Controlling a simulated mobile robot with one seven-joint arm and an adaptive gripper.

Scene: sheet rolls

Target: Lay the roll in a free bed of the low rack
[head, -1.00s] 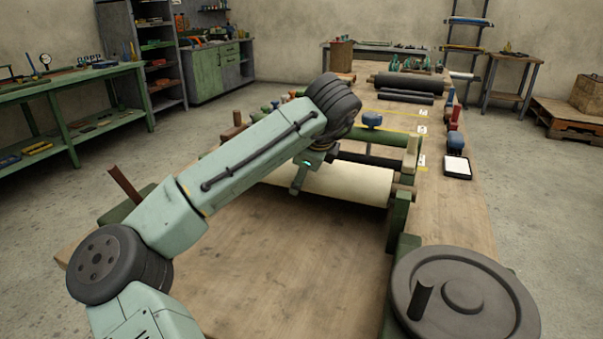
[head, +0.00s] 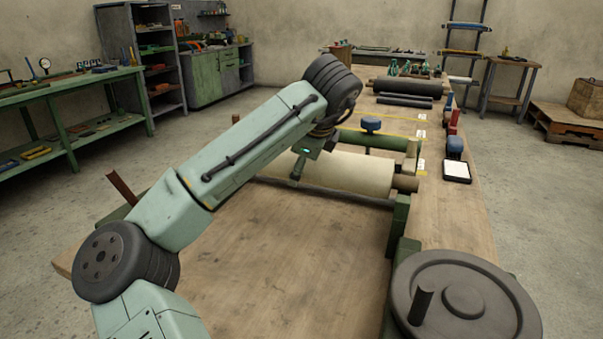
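My arm hides the roll's left end. Farther back, dark rolls (head: 408,87) lie across the bench; which part is the low rack, and its free beds, I cannot make out clearly.
A green crossbar (head: 378,142) and a blue knob (head: 371,124) stand just behind the roll. Yellow lines with white labels (head: 421,133) mark the bench. A large handwheel (head: 465,297) is at front right. The front bench top (head: 290,260) is bare.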

